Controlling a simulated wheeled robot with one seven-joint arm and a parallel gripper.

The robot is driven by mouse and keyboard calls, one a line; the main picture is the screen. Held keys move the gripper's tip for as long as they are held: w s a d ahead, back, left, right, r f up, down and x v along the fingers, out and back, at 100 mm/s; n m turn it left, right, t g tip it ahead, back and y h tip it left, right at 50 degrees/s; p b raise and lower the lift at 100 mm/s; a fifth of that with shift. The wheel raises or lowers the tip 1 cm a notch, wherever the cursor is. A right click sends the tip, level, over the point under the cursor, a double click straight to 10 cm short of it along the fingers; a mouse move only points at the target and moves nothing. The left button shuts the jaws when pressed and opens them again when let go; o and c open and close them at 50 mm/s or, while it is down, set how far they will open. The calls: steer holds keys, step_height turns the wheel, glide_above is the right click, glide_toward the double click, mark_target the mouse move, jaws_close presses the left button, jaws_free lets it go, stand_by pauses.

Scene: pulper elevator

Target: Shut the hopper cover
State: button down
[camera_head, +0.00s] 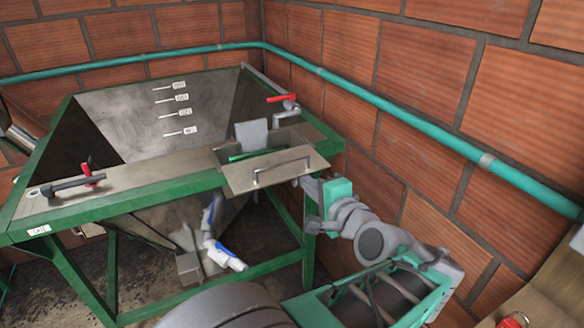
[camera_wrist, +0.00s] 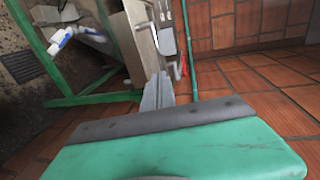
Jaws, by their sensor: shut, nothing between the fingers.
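The hopper (camera_head: 110,125) is a big metal funnel in a green frame. A flat metal cover (camera_head: 290,173) with a bar handle (camera_head: 283,168) is at its front right edge. The cover stands open, tilted out toward the front, with the opening (camera_head: 262,150) showing behind it. My gripper (camera_head: 305,184) is shut and empty, close to the cover's lower right corner; I cannot tell whether it touches. In the wrist view, my gripper's fingers (camera_wrist: 158,92) are together just below the end of a pale metal panel (camera_wrist: 142,42), which looks like the cover.
A red-handled valve (camera_head: 282,98) stands behind the opening. A teal pipe (camera_head: 400,125) runs along the brick wall close on the right. A black handle (camera_head: 75,184) and red lever (camera_head: 90,175) sit on the left ledge. A blue-and-white-handled valve (camera_head: 225,255) hangs below the hopper.

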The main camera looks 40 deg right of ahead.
mark_target(284, 165)
steer(key=p+x, duration=0.1)
steer(key=x, duration=0.9)
steer(key=shift+w+a+p, duration=0.1)
steer(key=shift+a+p, duration=0.05)
steer(key=shift+p, duration=0.2)
steer(key=shift+w+d+f, duration=0.1)
steer(key=shift+w+d, duration=0.1)
steer(key=shift+d, duration=0.05)
steer(key=shift+a, duration=0.1)
